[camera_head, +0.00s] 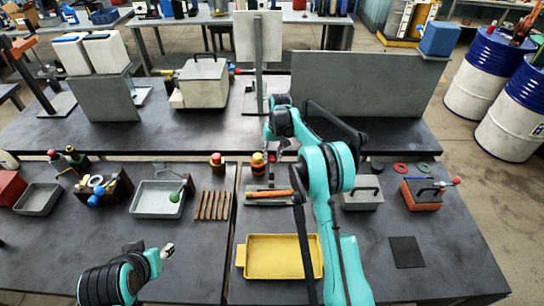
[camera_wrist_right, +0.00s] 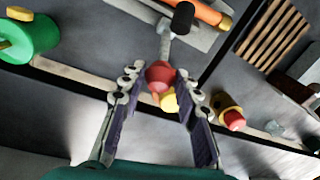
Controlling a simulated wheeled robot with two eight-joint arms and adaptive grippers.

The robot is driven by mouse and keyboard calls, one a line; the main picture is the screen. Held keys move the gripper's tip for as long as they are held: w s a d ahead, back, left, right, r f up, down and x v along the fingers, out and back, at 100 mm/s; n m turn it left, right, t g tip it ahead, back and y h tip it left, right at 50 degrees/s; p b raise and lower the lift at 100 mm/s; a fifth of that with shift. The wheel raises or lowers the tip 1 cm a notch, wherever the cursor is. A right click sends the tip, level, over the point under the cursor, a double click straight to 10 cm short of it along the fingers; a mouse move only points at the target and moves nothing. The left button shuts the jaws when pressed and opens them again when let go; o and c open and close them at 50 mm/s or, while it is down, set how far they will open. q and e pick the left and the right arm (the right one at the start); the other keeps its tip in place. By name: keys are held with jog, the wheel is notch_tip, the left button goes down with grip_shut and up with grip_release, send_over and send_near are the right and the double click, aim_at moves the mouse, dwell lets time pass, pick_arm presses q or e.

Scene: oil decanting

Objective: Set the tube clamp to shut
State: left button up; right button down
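My right gripper (camera_head: 273,162) is over the back of the near table, beside an amber bottle (camera_head: 258,164). In the right wrist view my right gripper (camera_wrist_right: 153,100) is open, its two fingers spread on either side of a red knob-like part (camera_wrist_right: 158,74). A grey stem runs from it to a black end (camera_wrist_right: 183,18). I cannot tell whether this is the tube clamp or whether a finger touches it; no gap to either finger is clear. A yellow part (camera_wrist_right: 169,100) shows just behind it. My left gripper (camera_head: 168,251) is low at the left, holding nothing visible; its fingers are too small to read.
An orange-handled tool (camera_head: 270,193) and a yellow tray (camera_head: 254,256) lie in front of the right gripper. Wooden sticks (camera_head: 212,205), a red-capped bottle (camera_head: 217,164) and a grey tray (camera_head: 158,199) are to the left. A dark mat (camera_head: 406,252) has free table around it.

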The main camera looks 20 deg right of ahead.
aim_at(271, 177)
jog(key=shift+s, duration=0.1)
jog(key=shift+s+a+r+t+h+b, duration=0.15)
jog(key=shift+s+a+t+h+b, duration=0.05)
jog(key=shift+s+t+b, duration=0.45)
jog(key=shift+s+a+r+t+h+b, duration=0.2)
jog(key=shift+s+t+b, duration=0.2)
jog(key=shift+s+t, duration=0.3)
jog(key=s+t+b, duration=0.1)
jog(key=s+a+t+h+b, duration=0.1)
jog(key=s+t+b, duration=0.1)
jog(key=shift+s+f+t, duration=0.1)
jog(key=shift+f+t, duration=0.05)
jog(key=shift+t, duration=0.1)
jog(key=s+t+b, duration=0.1)
jog(key=b, duration=0.1)
jog(key=s+f+t+b, duration=0.1)
jog(key=t+b, duration=0.1)
jog(key=s+a+t+h+b, duration=0.1)
jog(key=s+t+b, duration=0.1)
jog(key=b, duration=0.1)
jog(key=shift+s+a+f+n, duration=0.1)
jog(key=shift+f+n, duration=0.25)
jog(key=shift+n, duration=0.05)
jog(key=shift+s+a+f+t+h+b, duration=0.1)
jog(key=shift+s+f+t+h+b, duration=0.3)
jog(key=shift+b, duration=0.3)
jog(key=shift+s+a+f+b, duration=0.1)
jog(key=shift+s+b, duration=0.35)
jog(key=shift+b, duration=0.15)
jog(key=shift+s+f, duration=0.1)
